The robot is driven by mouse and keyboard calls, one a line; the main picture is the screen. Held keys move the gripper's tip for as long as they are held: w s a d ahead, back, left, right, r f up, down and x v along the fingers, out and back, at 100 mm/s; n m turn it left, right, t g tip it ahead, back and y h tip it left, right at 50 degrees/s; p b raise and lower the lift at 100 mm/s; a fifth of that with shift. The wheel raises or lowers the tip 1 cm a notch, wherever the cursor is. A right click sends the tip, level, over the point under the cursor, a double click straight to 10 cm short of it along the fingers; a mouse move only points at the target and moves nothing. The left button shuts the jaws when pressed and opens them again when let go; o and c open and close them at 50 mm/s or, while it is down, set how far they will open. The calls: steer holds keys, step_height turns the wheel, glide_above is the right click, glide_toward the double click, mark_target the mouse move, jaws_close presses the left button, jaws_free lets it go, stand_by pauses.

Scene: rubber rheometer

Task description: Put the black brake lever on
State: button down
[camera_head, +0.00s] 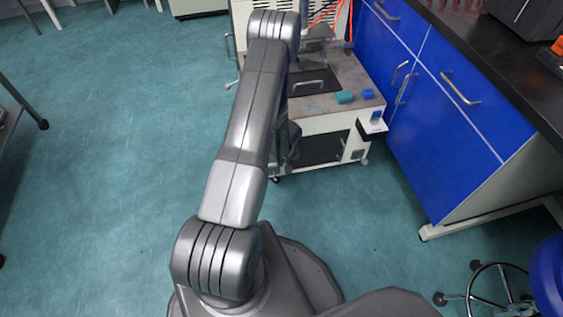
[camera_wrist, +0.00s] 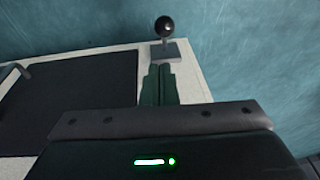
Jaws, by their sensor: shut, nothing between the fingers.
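The black brake lever (camera_wrist: 164,26) shows in the wrist view as a round black knob above a small grey base (camera_wrist: 168,52) at the edge of a pale top surface. Its stem is mostly hidden under the knob, so I cannot tell its tilt. My gripper (camera_wrist: 160,68) is shut and empty. Its dark fingertips point toward the lever and appear just short of the base in the picture; I see no contact with the knob. In the head view my arm hides the gripper, and I cannot make out the lever there.
Blue cabinets (camera_head: 455,130) close off the right. A blue stool (camera_head: 550,275) is at lower right. Open floor (camera_head: 110,150) lies left.

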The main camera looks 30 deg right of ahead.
steer(key=b, duration=0.3)
glide_above(278, 177)
steer(key=x, duration=0.5)
steer(key=shift+s+d+f, duration=0.2)
steer(key=shift+s+d, duration=0.15)
steer(key=shift+d, duration=0.05)
steer(key=shift+s+a+f+b, duration=0.15)
steer(key=shift+a+f+b, duration=0.05)
steer(key=shift+f+b, duration=0.3)
steer(key=shift+s+a+f+b, duration=0.15)
steer(key=shift+f+b, duration=0.25)
steer(key=shift+f, duration=0.2)
